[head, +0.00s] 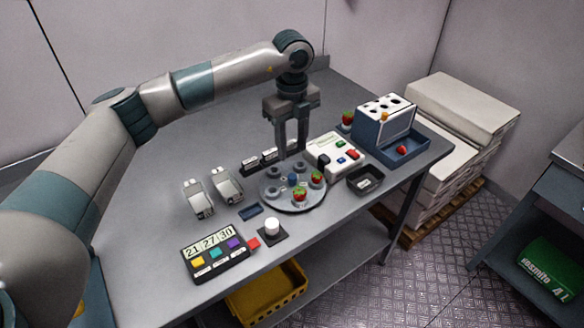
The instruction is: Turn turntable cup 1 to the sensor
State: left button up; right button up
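The round grey turntable (294,206) lies on the grey table, with several small cups and a blue piece near its middle. Strawberries sit at its front (299,195) and right (317,177). I cannot tell which cup is number 1, nor which device is the sensor. My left gripper (291,154) points down at the turntable's back edge. Its two fingers are apart with nothing seen between them; whether the tips touch anything is unclear. My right gripper is out of view.
A white panel with coloured buttons (335,152) stands behind right, and a dark tray (365,181) at right. A blue rack box (385,125) is farther right. A white knob (272,226) and a numbered button box (214,251) are in front. Two pale clamps (212,193) lie left.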

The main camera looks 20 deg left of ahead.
aim_at(292, 176)
pick_arm(q)
notch_tip(292, 176, down, 10)
jog(key=p, duration=0.2)
jog(key=shift+r+p, duration=0.1)
jog(key=shift+p, duration=0.3)
grip_shut()
